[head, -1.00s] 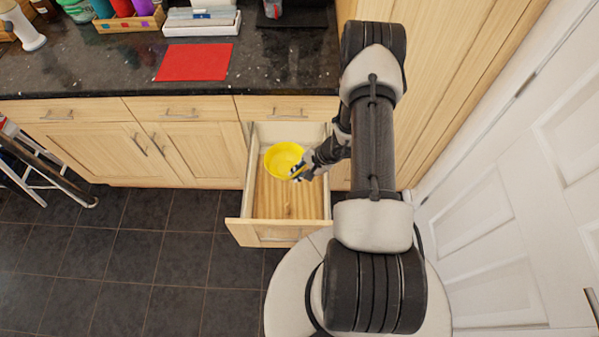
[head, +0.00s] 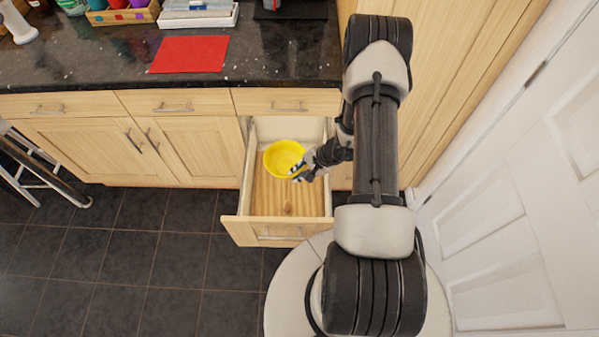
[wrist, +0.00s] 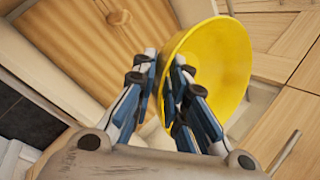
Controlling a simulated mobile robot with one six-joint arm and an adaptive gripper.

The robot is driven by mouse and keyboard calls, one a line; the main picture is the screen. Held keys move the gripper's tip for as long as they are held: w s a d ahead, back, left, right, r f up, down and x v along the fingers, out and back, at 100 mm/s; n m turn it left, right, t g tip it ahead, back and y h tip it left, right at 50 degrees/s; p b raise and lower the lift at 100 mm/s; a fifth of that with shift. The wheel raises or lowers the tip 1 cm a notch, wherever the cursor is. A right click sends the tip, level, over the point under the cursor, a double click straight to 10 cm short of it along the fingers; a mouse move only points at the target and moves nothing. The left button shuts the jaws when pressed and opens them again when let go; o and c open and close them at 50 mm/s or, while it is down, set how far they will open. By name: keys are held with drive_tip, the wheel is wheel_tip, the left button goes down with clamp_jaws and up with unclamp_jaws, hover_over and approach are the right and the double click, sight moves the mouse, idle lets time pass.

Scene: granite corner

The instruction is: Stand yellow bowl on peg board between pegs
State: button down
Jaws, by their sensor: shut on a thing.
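The yellow bowl (head: 282,157) is over the open drawer in the head view. My gripper (head: 299,171) is shut on the bowl's right rim. In the wrist view, the gripper's fingers (wrist: 168,88) pinch the wall of the yellow bowl (wrist: 222,62), which fills the upper right. The bowl's opening faces up toward the head camera. I see no pegs and cannot make out a peg board for certain in either view.
The open drawer (head: 272,205) has a bare wooden floor. A dark counter (head: 100,55) runs behind it with a red sheet (head: 189,54), a white tray (head: 199,18) and a wooden box of items (head: 123,14). A stepladder (head: 30,165) stands at left, a white door at right.

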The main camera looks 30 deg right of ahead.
drive_tip(key=shift+f+b, duration=2.2)
drive_tip(key=shift+f, duration=6.15)
drive_tip(key=c, duration=1.5)
unclamp_jaws()
